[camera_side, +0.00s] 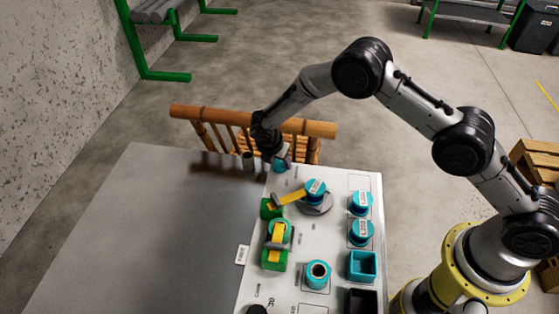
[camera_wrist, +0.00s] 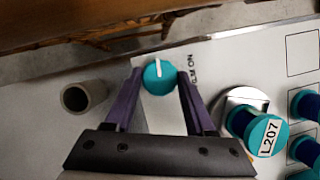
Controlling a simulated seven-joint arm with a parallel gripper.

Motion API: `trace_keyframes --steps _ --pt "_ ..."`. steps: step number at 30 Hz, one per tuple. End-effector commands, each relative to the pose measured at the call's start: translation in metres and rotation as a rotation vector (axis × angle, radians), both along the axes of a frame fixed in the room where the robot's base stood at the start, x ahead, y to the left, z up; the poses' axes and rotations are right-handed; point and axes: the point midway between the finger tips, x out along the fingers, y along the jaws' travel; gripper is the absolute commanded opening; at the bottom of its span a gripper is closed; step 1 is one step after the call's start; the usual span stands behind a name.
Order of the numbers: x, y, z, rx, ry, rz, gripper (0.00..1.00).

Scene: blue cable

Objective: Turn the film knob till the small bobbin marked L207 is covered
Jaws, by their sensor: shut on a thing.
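The film knob (camera_wrist: 159,77) is a round teal dial with a white pointer line, which points up in the wrist view. Lettering ending in "M ON" is beside it. My gripper (camera_wrist: 160,80) has its two purple fingers on either side of the knob and is shut on it. In the side view my gripper (camera_side: 271,152) is at the panel's far left corner, with the knob (camera_side: 281,164) under it. The bobbin marked L207 (camera_wrist: 262,132) stands on a silver disc, its label facing up. In the side view it (camera_side: 316,190) has a yellow strip beside it.
A grey open tube (camera_wrist: 84,97) stands left of the knob. Teal bobbins (camera_side: 361,203), a teal square bin (camera_side: 362,265) and green blocks (camera_side: 273,260) stand on the white panel. The grey table (camera_side: 130,230) to the left is mostly bare.

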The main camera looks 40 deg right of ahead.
Motion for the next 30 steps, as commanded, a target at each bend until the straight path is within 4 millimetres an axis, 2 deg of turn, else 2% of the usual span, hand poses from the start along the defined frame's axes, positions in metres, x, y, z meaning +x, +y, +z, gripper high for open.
trace_keyframes --steps 11,30 --pt "0.0013 0.001 0.0005 0.001 -0.002 -0.094 0.0" --pt "0.0046 0.0013 0.0001 0.001 0.0 -0.651 0.0"
